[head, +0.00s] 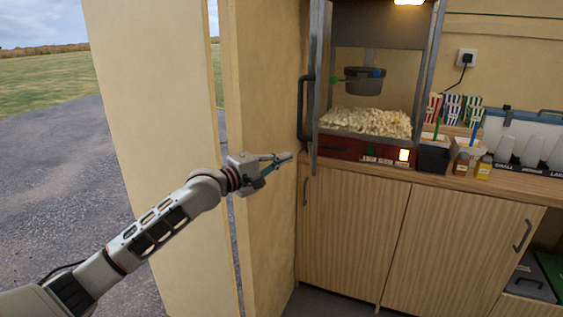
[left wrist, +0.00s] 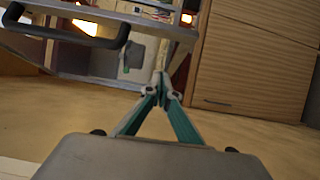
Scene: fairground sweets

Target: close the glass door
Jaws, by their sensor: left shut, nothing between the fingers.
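The glass door (head: 316,85) of the popcorn machine stands open, swung out towards me and seen nearly edge-on in the head view. Its black handle (head: 302,108) is on the left side of the door. My left gripper (head: 286,158) is shut and empty, low and to the left of the door's lower end. In the left wrist view, the shut fingertips (left wrist: 160,80) point towards the door's metal frame (left wrist: 150,27), and the black handle (left wrist: 68,36) is at upper left. I cannot tell whether the fingertips touch the door. My right gripper is not in view.
The popcorn machine holds popcorn (head: 365,122) under a kettle (head: 365,80). It stands on a wooden counter (head: 440,180) with cabinets below. Bottles (head: 484,167), striped boxes (head: 452,108) and cups stand to the right. A cream wall panel (head: 265,110) is close beside my left gripper.

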